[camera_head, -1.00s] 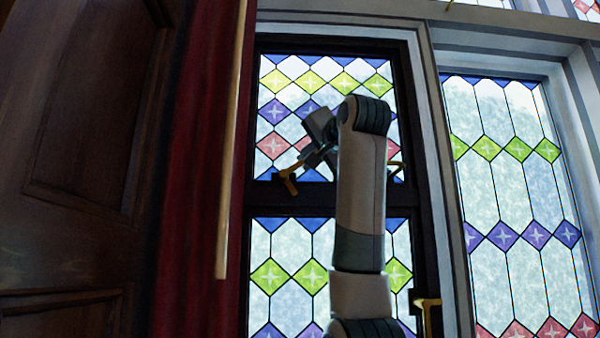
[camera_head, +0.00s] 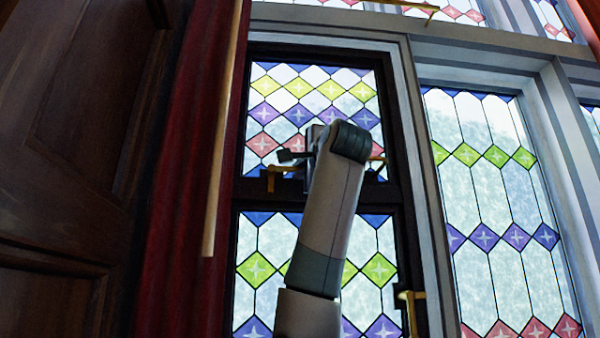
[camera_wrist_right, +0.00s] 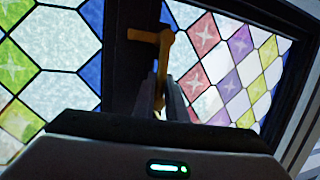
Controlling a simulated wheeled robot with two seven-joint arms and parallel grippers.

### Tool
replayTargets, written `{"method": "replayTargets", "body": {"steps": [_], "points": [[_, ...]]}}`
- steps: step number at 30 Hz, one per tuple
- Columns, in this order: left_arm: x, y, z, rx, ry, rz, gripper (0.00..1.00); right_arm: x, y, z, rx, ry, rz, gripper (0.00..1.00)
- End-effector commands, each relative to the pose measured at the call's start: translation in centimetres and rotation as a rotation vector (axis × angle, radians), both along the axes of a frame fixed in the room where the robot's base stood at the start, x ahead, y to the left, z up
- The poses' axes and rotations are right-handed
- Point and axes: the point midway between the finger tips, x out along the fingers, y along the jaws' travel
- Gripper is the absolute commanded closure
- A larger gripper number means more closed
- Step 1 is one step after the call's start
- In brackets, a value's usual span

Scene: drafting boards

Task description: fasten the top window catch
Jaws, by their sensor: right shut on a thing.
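The window's dark middle rail carries a brass catch handle (camera_head: 274,172), left of my right arm in the head view. Its bar lies roughly level, and its left end bends down. The same brass handle (camera_wrist_right: 161,52) shows in the wrist view, running down between the fingers of my right gripper (camera_wrist_right: 167,100). The gripper is shut on it. My left gripper is not in view.
A lower brass catch (camera_head: 412,302) sits on the frame's right side. A red curtain (camera_head: 180,200) and a pale rod (camera_head: 223,150) hang close on the left, before dark wood panelling (camera_head: 75,130). Another stained-glass window (camera_head: 490,200) stands to the right.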

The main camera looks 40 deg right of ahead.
Motion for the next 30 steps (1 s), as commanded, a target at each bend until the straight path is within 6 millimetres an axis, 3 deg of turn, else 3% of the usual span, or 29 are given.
{"method": "replayTargets", "body": {"steps": [11, 12, 14, 30], "points": [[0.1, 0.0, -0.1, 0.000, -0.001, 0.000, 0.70, 0.2, -0.1, -0.4, 0.012, 0.003, 0.000, 1.00], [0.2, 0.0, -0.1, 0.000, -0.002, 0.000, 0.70, 0.2, -0.1, -0.4, 0.012, 0.004, 0.000, 0.81], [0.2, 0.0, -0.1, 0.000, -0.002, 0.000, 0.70, 0.2, -0.1, -0.4, 0.011, 0.003, 0.000, 0.70], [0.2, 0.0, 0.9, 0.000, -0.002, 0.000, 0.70, 0.1, -0.1, 0.4, -0.048, 0.041, -0.001, 0.70]]}}
